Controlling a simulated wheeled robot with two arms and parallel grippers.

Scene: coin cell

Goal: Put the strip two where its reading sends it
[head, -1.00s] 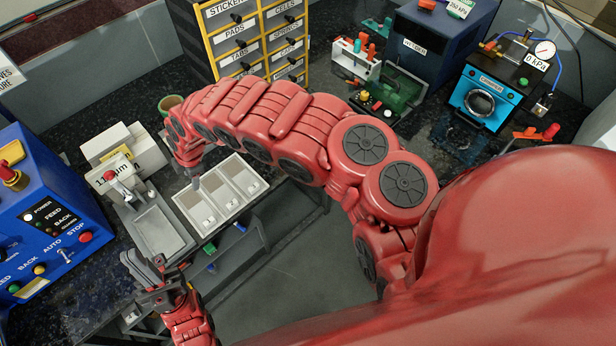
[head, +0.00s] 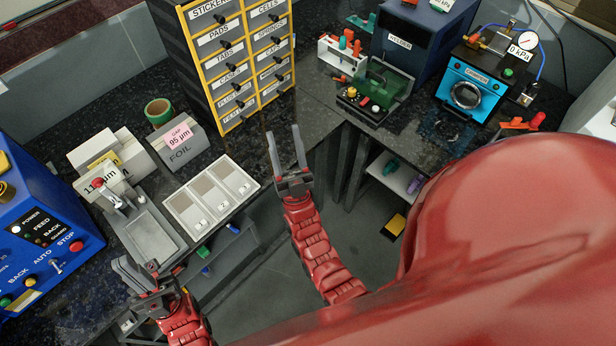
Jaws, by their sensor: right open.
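The white three-compartment tray (head: 212,196) lies on the dark bench left of centre. Each compartment has a grey-brown patch at its far end and small pale pieces or labels at its near end; I cannot tell which is strip two. The gauge display (head: 98,184) begins "11" and ends in "µm", partly covered by a red-topped lever (head: 114,200). My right gripper (head: 286,140) is open and empty, right of the tray, with its fingers pointing up the picture. My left gripper (head: 148,268) is beside the near end of the grey metal tray (head: 150,238); its jaw opening is unclear.
A foil box (head: 180,146) bears a pink tag "GAP 95 µm". A green tape roll (head: 158,112) stands behind it. A yellow-framed drawer cabinet (head: 225,60) stands at the back. A blue control box (head: 40,230) is at left. Open floor lies below my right gripper.

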